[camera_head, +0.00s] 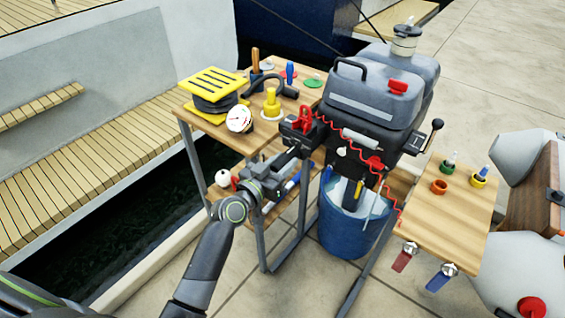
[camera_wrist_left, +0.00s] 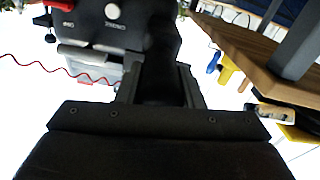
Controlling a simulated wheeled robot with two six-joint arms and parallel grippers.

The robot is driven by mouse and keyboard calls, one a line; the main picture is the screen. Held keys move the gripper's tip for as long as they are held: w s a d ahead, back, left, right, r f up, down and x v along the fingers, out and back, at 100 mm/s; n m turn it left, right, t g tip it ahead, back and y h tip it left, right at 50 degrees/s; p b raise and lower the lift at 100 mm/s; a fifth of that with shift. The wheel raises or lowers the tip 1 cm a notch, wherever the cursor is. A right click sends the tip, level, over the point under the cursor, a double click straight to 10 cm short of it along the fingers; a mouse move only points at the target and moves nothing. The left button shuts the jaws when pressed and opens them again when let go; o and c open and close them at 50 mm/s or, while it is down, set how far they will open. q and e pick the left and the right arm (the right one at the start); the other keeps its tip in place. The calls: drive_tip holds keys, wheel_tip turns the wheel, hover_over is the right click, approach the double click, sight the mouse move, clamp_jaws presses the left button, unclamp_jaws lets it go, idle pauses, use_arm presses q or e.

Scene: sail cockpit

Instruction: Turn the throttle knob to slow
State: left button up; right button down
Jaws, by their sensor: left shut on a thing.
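The outboard motor (camera_head: 375,95) is a grey block on a stand, with a black tiller arm reaching left from it. The throttle knob (camera_wrist_left: 160,80) seems to be the dark grip at the tiller's end; it shows between my jaws in the left wrist view. My left gripper (camera_head: 298,146) is shut on it, and hides most of it in the head view. A red clip (camera_head: 305,117) with a coiled red cord sits just above. Any slow marking on the knob cannot be read. My right gripper is not in view.
A wooden bench (camera_head: 270,132) at left carries a yellow-topped stack (camera_head: 215,84), a gauge (camera_head: 239,119) and tools. A blue bucket (camera_head: 340,235) stands under the motor. A small wooden table (camera_head: 455,212) with colored rings is at right. Water and a slatted deck lie left.

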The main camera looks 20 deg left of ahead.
use_arm(q)
drive_tip(key=n, duration=0.3)
drive_tip(key=n+p, duration=0.1)
drive_tip(key=n, duration=0.2)
drive_tip(key=shift+n, duration=0.5)
idle(0.4)
drive_tip(key=o, duration=1)
drive_tip(key=shift+s+a, duration=0.1)
